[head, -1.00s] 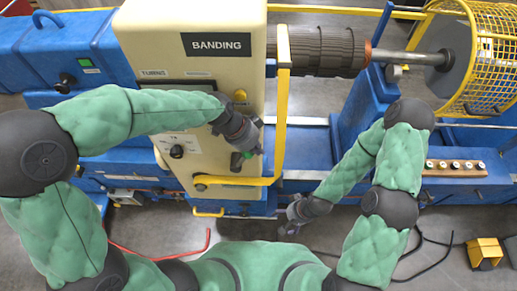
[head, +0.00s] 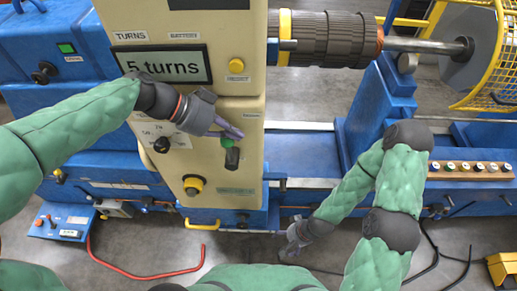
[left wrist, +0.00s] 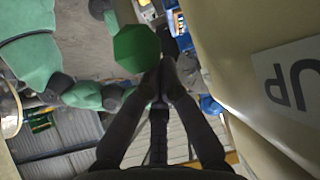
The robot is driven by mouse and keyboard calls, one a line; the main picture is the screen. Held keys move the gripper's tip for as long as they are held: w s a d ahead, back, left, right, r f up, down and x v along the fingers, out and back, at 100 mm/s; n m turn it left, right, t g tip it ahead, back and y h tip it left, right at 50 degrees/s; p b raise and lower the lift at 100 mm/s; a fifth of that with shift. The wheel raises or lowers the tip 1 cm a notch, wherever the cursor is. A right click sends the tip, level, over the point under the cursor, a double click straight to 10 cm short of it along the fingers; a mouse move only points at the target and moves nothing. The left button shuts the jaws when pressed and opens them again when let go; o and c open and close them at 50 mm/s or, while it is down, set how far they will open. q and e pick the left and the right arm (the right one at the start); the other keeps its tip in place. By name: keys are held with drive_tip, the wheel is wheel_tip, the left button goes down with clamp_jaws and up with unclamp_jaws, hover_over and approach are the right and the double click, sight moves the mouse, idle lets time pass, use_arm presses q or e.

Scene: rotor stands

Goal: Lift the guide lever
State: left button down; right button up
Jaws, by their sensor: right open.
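A small lever with a green part and a black grip (head: 232,158) is on the lower right of the cream panel; I take it to be the guide lever. My left gripper (head: 236,133) is at its upper end, its fingertips close together. In the left wrist view the fingers (left wrist: 166,72) meet at the tips, and a green knob (left wrist: 136,48) shows just left of them. I see nothing between the fingers and cannot tell whether they touch the lever. My right gripper (head: 291,243) is open and empty, low in front of the machine.
The cream panel (head: 228,110) has a display (head: 162,66) reading "5 turns" and a yellow knob (head: 193,185). A ribbed dark roller (head: 325,38) and a yellow cage (head: 488,82) are at upper right.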

use_arm(q)
drive_tip(key=shift+a+f+h+b, duration=0.2)
drive_tip(key=shift+a+h+b, duration=0.6)
drive_tip(key=shift+b, duration=1.25)
drive_tip(key=shift+a+f+h+b, duration=0.15)
drive_tip(key=shift+a+h+b, duration=0.25)
drive_tip(key=shift+a+b, duration=1.2)
drive_tip(key=shift+a+f+h+b, duration=0.2)
drive_tip(key=shift+a+h+b, duration=0.35)
drive_tip(key=shift+b, duration=1.9)
use_arm(e)
wheel_tip(320, 180, down, 14)
drive_tip(key=shift+r, duration=0.25)
drive_tip(key=shift+d, duration=0.1)
use_arm(q)
drive_tip(key=shift+r, duration=0.1)
